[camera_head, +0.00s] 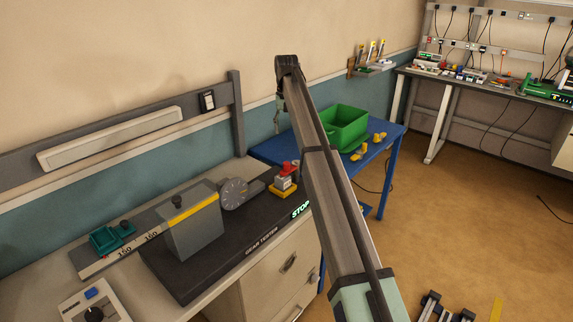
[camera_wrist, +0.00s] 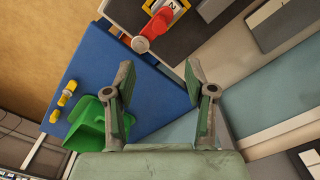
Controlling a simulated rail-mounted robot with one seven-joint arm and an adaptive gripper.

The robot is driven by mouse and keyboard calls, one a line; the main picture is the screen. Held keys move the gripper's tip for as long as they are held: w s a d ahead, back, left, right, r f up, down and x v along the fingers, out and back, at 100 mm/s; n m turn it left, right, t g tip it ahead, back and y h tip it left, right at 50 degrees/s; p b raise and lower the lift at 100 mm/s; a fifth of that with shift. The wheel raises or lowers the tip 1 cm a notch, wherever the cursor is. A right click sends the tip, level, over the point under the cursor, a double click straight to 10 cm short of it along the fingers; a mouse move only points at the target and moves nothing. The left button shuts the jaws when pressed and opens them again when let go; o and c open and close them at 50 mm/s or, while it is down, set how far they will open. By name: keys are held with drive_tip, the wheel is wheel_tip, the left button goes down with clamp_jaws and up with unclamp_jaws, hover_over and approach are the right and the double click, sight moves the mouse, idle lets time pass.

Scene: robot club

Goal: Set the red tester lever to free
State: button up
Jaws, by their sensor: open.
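The red tester lever (camera_head: 287,168) stands on a yellow base (camera_head: 283,189) at the right end of the black gear tester (camera_head: 205,272). In the wrist view the red lever (camera_wrist: 157,22) lies at the top, with a round pale knob (camera_wrist: 140,44) at its near end. A plate marked 2 sits beside it; the lever's set position cannot be read. My gripper (camera_wrist: 160,80) is open and empty, its fingers apart, with the knob showing beyond the fingertips. In the head view my gripper (camera_head: 278,110) is partly hidden by my arm, above and behind the lever.
A green bin (camera_head: 343,128) and yellow parts (camera_head: 358,154) sit on the blue table (camera_head: 385,137) beyond the tester. A dial gauge (camera_head: 233,193) and a grey housing (camera_head: 192,232) stand left of the lever. A wall rail (camera_head: 205,102) runs behind the bench.

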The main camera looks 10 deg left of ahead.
sight(286, 163)
wheel_tip(286, 163, down, 16)
drive_tip(key=p, duration=0.3)
clamp_jaws()
